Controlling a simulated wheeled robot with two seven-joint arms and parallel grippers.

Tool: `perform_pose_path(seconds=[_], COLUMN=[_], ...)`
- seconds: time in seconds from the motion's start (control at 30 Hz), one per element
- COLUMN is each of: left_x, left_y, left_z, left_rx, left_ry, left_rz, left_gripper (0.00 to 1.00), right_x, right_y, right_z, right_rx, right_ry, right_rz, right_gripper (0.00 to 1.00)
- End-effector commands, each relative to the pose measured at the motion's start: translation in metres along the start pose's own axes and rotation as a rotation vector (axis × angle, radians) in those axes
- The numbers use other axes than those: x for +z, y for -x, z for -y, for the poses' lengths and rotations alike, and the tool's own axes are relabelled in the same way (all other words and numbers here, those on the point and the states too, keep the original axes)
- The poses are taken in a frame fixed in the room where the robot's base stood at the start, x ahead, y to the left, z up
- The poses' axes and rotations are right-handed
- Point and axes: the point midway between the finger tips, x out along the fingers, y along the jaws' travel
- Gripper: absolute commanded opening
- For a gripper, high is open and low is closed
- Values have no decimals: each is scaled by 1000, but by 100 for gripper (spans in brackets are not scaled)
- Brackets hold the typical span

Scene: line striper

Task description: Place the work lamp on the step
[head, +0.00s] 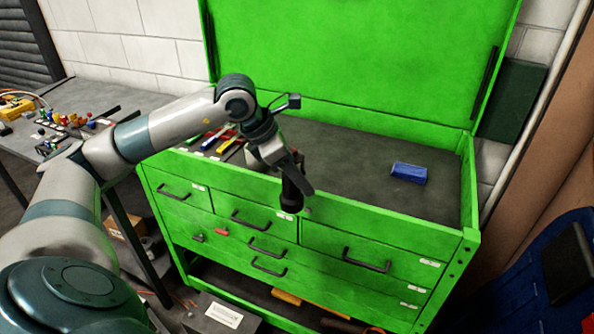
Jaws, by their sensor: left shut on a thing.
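My left gripper (287,172) hangs in front of the open green tool chest, above its front edge. It is shut on a dark, roughly cylindrical thing (291,198), which looks like the work lamp and points downward. The gripper's fingers hide part of it. The held thing is in front of the chest's upper drawers in the picture. I cannot make out for sure which thing is the step. My right gripper is not in view.
The green chest (352,211) has its lid up, with a blue block (409,173) and several tools in its dark top tray. A cluttered workbench (70,95) stands at left. A grey labelled box (218,314) is low in front. A blue object (525,268) stands at right.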

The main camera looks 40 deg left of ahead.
Motion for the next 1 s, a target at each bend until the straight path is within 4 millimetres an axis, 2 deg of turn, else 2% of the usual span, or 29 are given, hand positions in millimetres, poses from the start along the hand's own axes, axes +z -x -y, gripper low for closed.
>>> perform_pose_path(seconds=[0.27, 0.47, 0.77, 1.0], left_x=[-9, -20, -43, -66], left_y=[-24, -50, -107, -151], left_z=[12, 27, 71, 115], left_rx=[-78, -169, -417, -670], left_ry=[-130, -286, -713, -1157], left_rz=[0, 0, 4, 4], left_gripper=[12, 12, 12, 12], right_x=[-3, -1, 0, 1], right_y=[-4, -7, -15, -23], right_z=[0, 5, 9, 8], right_rx=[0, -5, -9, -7], right_ry=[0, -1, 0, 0], right_rz=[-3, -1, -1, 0], right_gripper=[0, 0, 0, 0])
